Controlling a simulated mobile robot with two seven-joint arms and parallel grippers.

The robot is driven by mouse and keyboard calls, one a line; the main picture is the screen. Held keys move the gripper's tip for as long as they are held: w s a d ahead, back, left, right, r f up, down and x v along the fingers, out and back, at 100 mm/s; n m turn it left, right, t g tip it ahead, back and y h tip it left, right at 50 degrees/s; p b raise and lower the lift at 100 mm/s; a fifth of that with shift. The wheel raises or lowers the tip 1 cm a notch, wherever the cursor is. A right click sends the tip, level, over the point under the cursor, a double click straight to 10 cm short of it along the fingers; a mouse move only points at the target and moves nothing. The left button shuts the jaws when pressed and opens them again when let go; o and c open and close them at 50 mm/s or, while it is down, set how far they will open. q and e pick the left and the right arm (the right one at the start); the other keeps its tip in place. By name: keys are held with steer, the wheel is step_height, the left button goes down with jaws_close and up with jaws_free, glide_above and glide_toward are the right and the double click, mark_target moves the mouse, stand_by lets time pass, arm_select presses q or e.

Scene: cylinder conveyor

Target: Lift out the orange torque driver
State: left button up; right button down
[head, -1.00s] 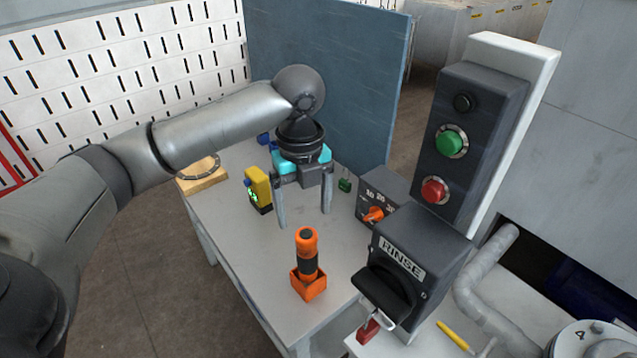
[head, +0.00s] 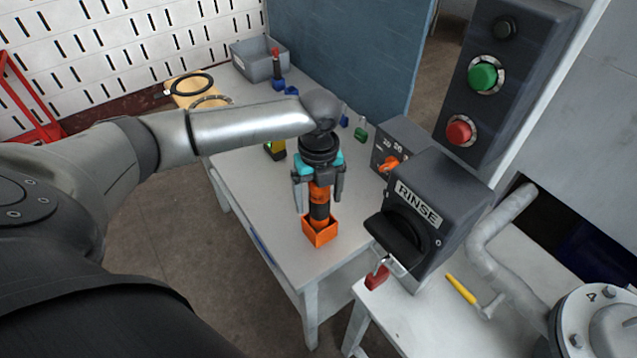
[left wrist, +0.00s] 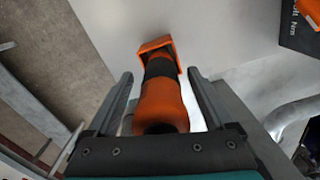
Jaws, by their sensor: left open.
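The orange torque driver (head: 319,206) has a black grip band and stands upright in a small orange holder (head: 320,236) near the front of the white table. My left gripper (head: 319,208) is open, with one finger on each side of the driver's upper part. In the left wrist view the driver (left wrist: 163,100) lies between the open fingers (left wrist: 160,95), with gaps visible on both sides, and the orange holder (left wrist: 158,46) shows at its far end. The driver's top is partly hidden under the gripper body in the head view. My right gripper is not in view.
A grey box with a rotary knob (head: 390,164) and the RINSE box (head: 440,220) stand just right of the driver. A yellow device (head: 275,150) is partly hidden behind my arm. A grey bin (head: 260,62) stands at the back. The table left of the holder is clear.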

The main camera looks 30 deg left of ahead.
arm_select(q)
steer(key=shift+f, duration=0.45)
jaws_close()
stand_by(0.5)
stand_by(0.9)
